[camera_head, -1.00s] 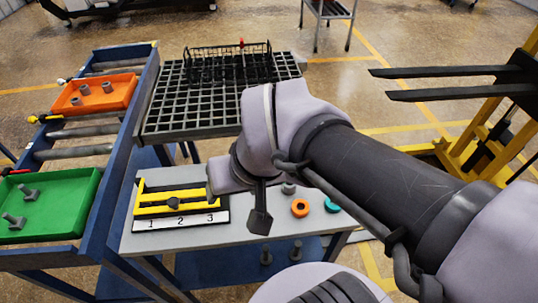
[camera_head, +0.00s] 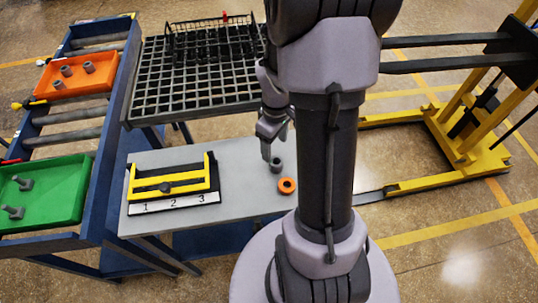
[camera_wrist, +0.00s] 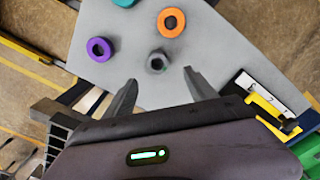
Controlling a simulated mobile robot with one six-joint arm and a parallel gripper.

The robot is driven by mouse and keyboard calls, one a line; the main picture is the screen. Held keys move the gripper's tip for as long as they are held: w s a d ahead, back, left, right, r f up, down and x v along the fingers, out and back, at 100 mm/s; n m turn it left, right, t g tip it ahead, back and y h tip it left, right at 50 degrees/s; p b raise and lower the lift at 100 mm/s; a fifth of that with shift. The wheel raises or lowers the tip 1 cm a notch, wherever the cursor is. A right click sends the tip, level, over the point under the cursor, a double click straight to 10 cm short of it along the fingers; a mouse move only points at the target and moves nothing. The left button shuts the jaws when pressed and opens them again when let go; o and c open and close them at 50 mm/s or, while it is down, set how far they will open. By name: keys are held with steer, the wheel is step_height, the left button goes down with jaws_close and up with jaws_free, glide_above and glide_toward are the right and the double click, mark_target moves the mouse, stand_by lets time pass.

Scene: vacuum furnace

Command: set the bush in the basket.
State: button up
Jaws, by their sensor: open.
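The bush (camera_head: 276,164) is a small grey hollow cylinder standing on the light grey table. It also shows in the wrist view (camera_wrist: 157,61), just beyond the fingertips and roughly midway between them. My gripper (camera_head: 267,152) points down over the table beside the bush; in the wrist view its two fingers (camera_wrist: 160,80) are apart with nothing between them. The basket (camera_head: 216,42) is a black wire basket on the dark grate behind the table.
An orange ring (camera_head: 287,185) lies close to the bush; purple (camera_wrist: 100,49) and teal rings lie nearby. A yellow fixture (camera_head: 172,180) marked 1, 2, 3 sits left. An orange tray (camera_head: 62,91) and green tray (camera_head: 75,192) lie on the roller rack. A yellow forklift stands right.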

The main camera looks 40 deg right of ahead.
mark_target(276, 161)
step_height(276, 161, down, 5)
steer(key=shift+r+b, duration=0.15)
steer(key=shift+b, duration=0.35)
steer(key=f, duration=0.1)
steer(key=f+b, duration=0.1)
steer(key=f, duration=0.1)
steer(key=f+b, duration=0.1)
steer(key=f, duration=0.1)
steer(key=shift+s+d+f, duration=0.1)
steer(key=shift+s+d, duration=0.1)
steer(key=shift+d, duration=0.05)
jaws_close()
